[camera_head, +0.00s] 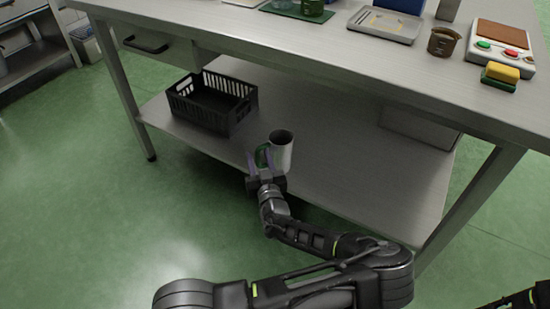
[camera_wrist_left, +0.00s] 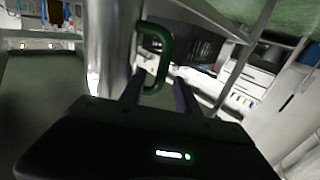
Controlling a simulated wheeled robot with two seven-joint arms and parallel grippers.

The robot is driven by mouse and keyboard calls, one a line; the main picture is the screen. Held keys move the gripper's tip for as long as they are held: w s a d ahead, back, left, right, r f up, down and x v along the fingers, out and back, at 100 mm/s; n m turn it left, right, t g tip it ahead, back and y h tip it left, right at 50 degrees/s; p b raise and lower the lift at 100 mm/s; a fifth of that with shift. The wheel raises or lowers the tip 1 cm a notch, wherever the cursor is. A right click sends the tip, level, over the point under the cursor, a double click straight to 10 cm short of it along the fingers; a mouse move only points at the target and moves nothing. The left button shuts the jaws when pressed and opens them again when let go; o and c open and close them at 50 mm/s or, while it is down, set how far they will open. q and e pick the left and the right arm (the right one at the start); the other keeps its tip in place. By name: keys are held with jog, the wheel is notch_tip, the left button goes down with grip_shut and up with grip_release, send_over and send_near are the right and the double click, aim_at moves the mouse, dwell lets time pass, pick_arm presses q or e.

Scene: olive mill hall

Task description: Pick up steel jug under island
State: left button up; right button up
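The steel jug (camera_head: 282,151) stands upright on the lower shelf (camera_head: 335,185) of the island, near its front edge. Its green handle (camera_head: 262,155) faces left and toward me. My left gripper (camera_head: 264,160) is at the handle, its two fingers open and apart. I cannot tell whether a finger touches the handle. My right gripper is outside the views.
A black crate (camera_head: 213,101) sits on the shelf, left of the jug. The island's worktop (camera_head: 330,45) overhangs the shelf and carries a tray (camera_head: 386,25), a brown cup (camera_head: 443,41) and a button box (camera_head: 499,47). Shelf room right of the jug is clear.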

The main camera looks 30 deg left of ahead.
pick_arm(q)
jog(key=shift+x, duration=1.05)
jog(key=shift+c, duration=0.6)
grip_shut()
dwell(0.4)
